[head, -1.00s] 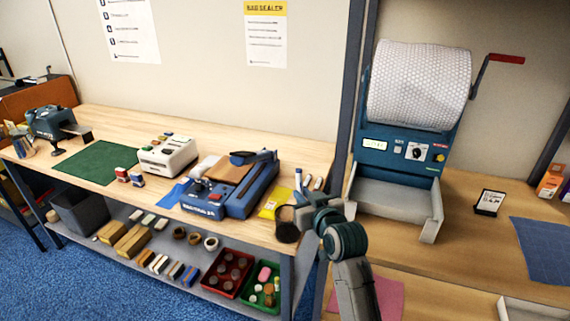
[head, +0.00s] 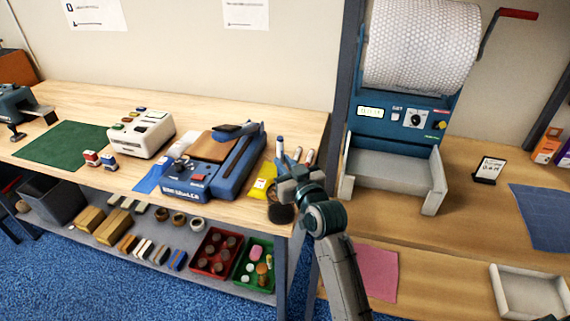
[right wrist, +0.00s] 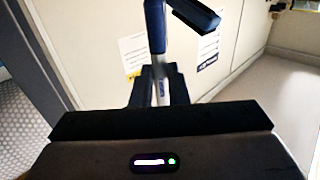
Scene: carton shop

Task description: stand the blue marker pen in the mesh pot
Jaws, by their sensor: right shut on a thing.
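My right gripper (head: 285,180) is shut on the blue marker pen (head: 279,147), which stands roughly upright with its blue cap up. The pen's lower part is hidden behind the gripper. In the right wrist view the pen (right wrist: 160,88) shows between the two dark fingers. The dark mesh pot (head: 281,214) is near the front right edge of the left bench, just below the gripper in the head view. The gripper and wrist partly cover it. I cannot tell whether the pen's lower end is inside the pot. My left gripper is not in view.
Two other pens (head: 309,157) show just right of and behind the gripper. A dark post (head: 343,95) and the bubble-wrap machine (head: 398,125) stand to the right.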

